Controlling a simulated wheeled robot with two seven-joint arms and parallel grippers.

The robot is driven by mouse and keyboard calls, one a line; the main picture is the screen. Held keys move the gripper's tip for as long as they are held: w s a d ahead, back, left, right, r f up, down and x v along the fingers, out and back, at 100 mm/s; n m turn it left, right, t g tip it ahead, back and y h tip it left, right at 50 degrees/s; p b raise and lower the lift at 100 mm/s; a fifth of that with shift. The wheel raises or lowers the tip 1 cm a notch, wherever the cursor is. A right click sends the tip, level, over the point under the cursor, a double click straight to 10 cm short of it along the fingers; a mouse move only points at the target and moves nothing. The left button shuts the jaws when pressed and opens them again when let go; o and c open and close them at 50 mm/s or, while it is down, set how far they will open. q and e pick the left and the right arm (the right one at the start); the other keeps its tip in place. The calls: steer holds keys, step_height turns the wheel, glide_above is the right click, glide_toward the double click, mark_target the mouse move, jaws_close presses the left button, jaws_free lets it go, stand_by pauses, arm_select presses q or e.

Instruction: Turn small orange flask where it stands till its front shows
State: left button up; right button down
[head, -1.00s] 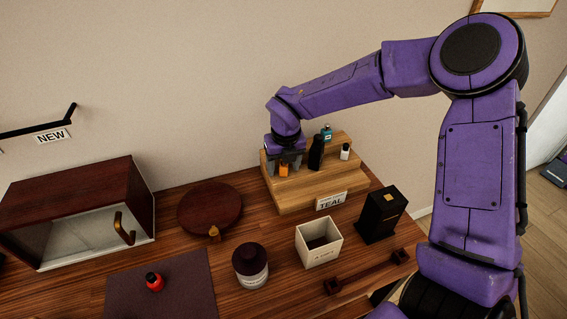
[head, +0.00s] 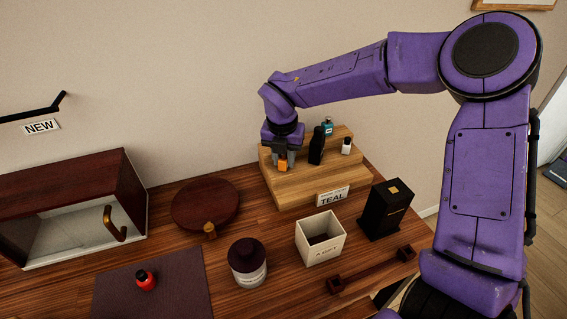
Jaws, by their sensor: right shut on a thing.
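The small orange flask (head: 283,166) stands on the wooden stepped stand (head: 300,188), near its left side. My right gripper (head: 284,158) reaches down from above and is shut on the flask. Its fingers cover the flask's sides and top, and only a small orange part shows. I cannot tell which face of the flask is turned toward me. My left gripper is not in view.
On the stand are a black bottle (head: 317,147), a teal bottle (head: 327,127) and a white bottle (head: 346,146). A TEAL label (head: 332,197) is at its front.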

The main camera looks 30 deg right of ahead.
steer(key=shift+m, duration=0.3)
steer(key=shift+p, duration=0.3)
steer(key=shift+w+d, duration=0.1)
steer(key=c, duration=1.1)
jaws_free()
steer(key=shift+c, duration=0.2)
steer(key=o, duration=0.4)
steer(key=shift+d+r, duration=0.1)
steer(key=shift+d, duration=0.05)
steer(key=shift+c, duration=0.2)
